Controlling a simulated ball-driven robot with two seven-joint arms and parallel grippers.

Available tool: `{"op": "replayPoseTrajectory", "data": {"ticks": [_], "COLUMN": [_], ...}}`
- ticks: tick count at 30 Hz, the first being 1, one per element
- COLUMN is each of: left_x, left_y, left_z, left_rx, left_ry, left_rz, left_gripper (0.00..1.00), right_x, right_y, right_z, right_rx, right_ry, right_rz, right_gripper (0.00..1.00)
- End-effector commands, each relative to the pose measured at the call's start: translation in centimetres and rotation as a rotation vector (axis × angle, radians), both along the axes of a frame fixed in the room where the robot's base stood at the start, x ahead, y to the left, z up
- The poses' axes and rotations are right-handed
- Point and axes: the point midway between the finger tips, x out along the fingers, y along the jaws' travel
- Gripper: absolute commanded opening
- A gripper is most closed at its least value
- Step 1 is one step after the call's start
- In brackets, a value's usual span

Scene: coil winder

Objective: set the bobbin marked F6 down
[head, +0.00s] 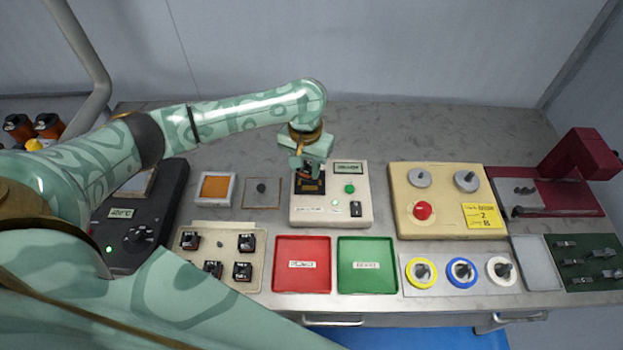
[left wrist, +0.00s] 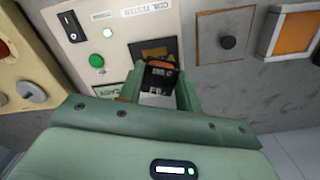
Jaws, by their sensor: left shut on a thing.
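My left gripper (head: 311,163) is shut on a small black bobbin with an orange-brown winding, at the coil tester. The bobbin (left wrist: 160,72) shows between the two green fingers in the left wrist view; its marking cannot be read. The tester (head: 335,212) is a cream box with a dark socket at its left, a green lamp, a small display and a black switch. The held bobbin is over or at the socket; I cannot tell whether it touches. In the left wrist view the tester (left wrist: 110,25) lies beyond the fingers. My right gripper is not in view.
A beige tray (head: 186,266) holds several black bobbins. A red tray (head: 302,282) and a green tray (head: 367,282) lie empty in front of the tester. A cream winder (head: 440,222) with a red button stands right; a black heater unit (head: 168,215) stands left.

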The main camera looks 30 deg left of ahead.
Motion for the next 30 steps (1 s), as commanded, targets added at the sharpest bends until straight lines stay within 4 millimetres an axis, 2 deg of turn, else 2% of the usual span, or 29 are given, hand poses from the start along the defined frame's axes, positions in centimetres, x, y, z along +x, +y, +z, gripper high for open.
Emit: {"op": "replayPoseTrajectory", "data": {"ticks": [7, 12, 23, 24, 26, 30], "left_x": [1.5, 1.4, 1.4, 1.4, 1.5, 1.4], "left_y": [-0.4, -0.3, -0.3, -0.3, -0.3, -0.2], "left_z": [-1.9, -4.9, -4.7, -4.8, -4.9, -4.9], "left_rx": [-0.001, 0.001, 0.001, 0.0, 0.0, 0.001], "left_ry": [-0.002, 0.0, -0.003, -0.003, -0.003, -0.003], "left_rz": [0.001, 0.001, 0.0, 0.001, 0.001, 0.001], "left_gripper": [0.12, 0.12, 0.12, 0.37, 0.54, 0.56], "right_x": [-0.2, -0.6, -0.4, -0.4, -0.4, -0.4], "right_y": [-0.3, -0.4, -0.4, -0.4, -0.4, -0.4], "right_z": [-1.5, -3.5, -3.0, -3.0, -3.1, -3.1], "right_rx": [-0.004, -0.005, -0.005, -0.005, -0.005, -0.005], "right_ry": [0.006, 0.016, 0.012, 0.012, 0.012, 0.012], "right_rz": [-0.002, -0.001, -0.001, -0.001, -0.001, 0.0], "right_gripper": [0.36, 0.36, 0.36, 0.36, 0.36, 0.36]}}
